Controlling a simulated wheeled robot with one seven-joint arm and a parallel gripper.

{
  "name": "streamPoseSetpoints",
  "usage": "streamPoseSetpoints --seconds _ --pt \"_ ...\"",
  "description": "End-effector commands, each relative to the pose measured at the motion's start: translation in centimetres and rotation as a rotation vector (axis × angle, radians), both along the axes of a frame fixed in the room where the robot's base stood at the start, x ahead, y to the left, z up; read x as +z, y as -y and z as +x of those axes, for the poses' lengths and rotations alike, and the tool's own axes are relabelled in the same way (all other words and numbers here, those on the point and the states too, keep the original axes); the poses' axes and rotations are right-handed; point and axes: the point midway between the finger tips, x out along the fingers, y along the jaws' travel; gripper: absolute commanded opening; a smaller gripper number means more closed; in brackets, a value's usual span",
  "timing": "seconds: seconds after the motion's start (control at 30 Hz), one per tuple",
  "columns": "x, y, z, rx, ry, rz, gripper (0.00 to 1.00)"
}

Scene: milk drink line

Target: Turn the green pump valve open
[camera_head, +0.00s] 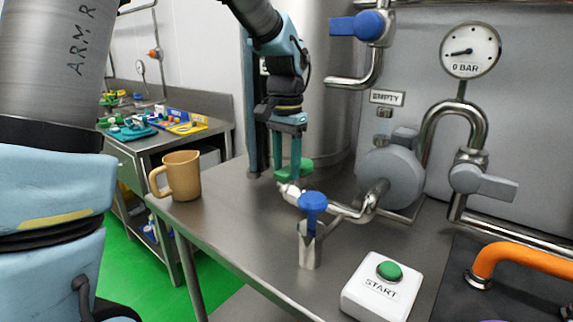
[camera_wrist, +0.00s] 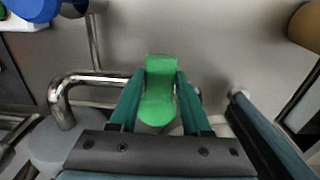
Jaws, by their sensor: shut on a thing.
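The green pump valve handle (camera_wrist: 158,95) sits between the two teal fingers of my gripper (camera_wrist: 158,88) in the wrist view. The fingers are shut on it, one on each side. In the head view the green handle (camera_head: 300,167) shows beside and partly behind my gripper (camera_head: 288,160), which points down at it. The handle tops a metal valve on the pipe (camera_head: 290,190) that runs to the grey pump (camera_head: 392,176). The fingers partly hide the handle in the head view.
A blue-handled valve (camera_head: 313,203) stands close in front, above a small metal cup (camera_head: 309,248). A tan mug (camera_head: 181,176) is at the left table edge. A white START box (camera_head: 382,290) is at the front. Another blue valve (camera_head: 368,25) hangs above right. A gauge (camera_head: 470,50) reads near 0 BAR.

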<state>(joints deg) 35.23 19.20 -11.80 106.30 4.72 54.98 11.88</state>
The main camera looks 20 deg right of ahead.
Motion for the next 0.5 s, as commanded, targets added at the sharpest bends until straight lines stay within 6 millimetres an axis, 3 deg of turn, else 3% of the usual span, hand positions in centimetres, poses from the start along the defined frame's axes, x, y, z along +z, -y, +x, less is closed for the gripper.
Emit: streamPoseSetpoints --seconds 0.5 --pt "0.07 0.12 -0.15 0.025 0.0 0.0 0.0"
